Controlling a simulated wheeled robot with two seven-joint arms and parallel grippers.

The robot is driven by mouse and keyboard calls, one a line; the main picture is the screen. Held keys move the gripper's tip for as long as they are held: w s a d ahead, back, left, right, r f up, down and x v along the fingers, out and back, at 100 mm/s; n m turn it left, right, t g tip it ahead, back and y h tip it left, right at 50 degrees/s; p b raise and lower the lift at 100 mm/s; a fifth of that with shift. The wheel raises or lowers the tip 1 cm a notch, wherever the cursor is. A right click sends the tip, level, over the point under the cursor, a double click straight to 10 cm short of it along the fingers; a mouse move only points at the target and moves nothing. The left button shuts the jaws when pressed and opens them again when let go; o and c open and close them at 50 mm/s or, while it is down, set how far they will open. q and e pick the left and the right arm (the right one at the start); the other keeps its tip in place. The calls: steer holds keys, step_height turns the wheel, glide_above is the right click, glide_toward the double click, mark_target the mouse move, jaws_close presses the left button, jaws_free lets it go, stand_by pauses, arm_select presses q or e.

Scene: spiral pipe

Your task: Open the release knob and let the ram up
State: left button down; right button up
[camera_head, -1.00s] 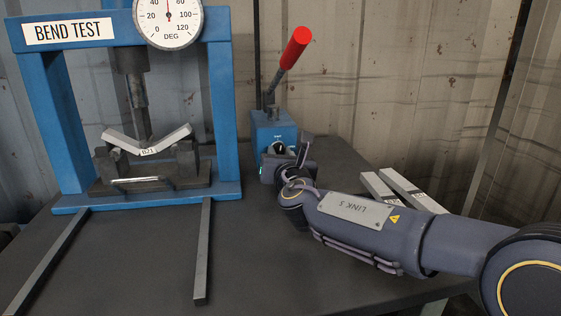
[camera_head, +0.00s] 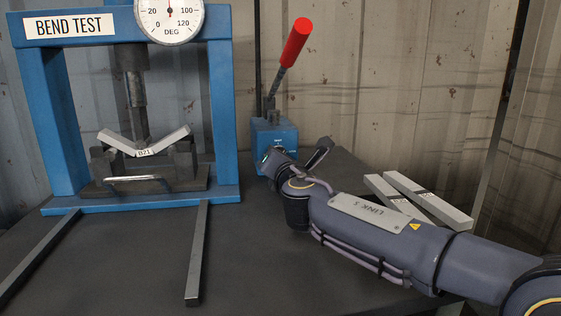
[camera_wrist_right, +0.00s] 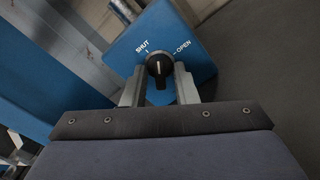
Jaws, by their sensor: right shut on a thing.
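The black release knob (camera_wrist_right: 159,64) sits on the face of the blue pump block (camera_wrist_right: 190,22), with SHUT marked at its left and OPEN at its right. My right gripper (camera_wrist_right: 159,80) has a finger on each side of the knob and is shut on it. I cannot tell which mark the knob points to. In the head view my right wrist hides the knob on the pump block (camera_head: 274,133). The ram (camera_head: 137,95) is down on a bent bar (camera_head: 170,140) labelled B21 in the blue press frame (camera_head: 222,100). My left gripper is not in view.
A dial gauge (camera_head: 170,24) tops the press, its needle near upright. A red-handled lever (camera_head: 297,42) rises from the pump. Pale bars (camera_head: 425,200) lie at the right of the dark table (camera_head: 255,265). A long grey bar (camera_head: 196,255) lies in front of the press.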

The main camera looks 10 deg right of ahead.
steer(key=o, duration=0.6)
steer(key=shift+o, duration=0.2)
steer(key=shift+s, duration=0.1)
steer(key=shift+s+p, duration=0.3)
steer(key=shift+s, duration=3.55)
